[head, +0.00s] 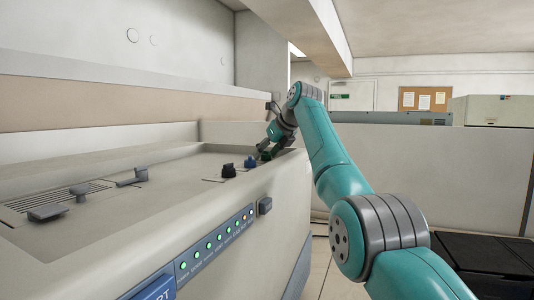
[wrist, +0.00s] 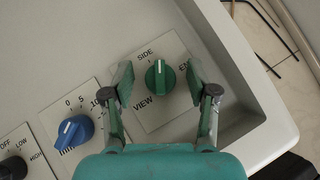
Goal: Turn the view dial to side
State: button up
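The green view dial (wrist: 160,80) sits on a pale label plate (wrist: 146,118) marked SIDE, END and VIEW. Its white pointer line aims straight up in the wrist view, between the SIDE mark at upper left and the END mark at right, nearer SIDE. My gripper (wrist: 159,72) is open, with one finger on each side of the dial and a visible gap to it on both sides. In the head view the dial (head: 265,155) shows small and partly covered below my gripper (head: 270,147) at the machine's far end.
A blue dial (wrist: 75,131) with a number scale and a black OFF/LOW/HIGH dial (wrist: 13,168) stand to the left of the green one. The panel's raised rim (wrist: 238,75) runs close on the right. Grey levers (head: 46,213) stand on the nearer part of the machine top.

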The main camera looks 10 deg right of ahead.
jog(key=v, duration=1.2)
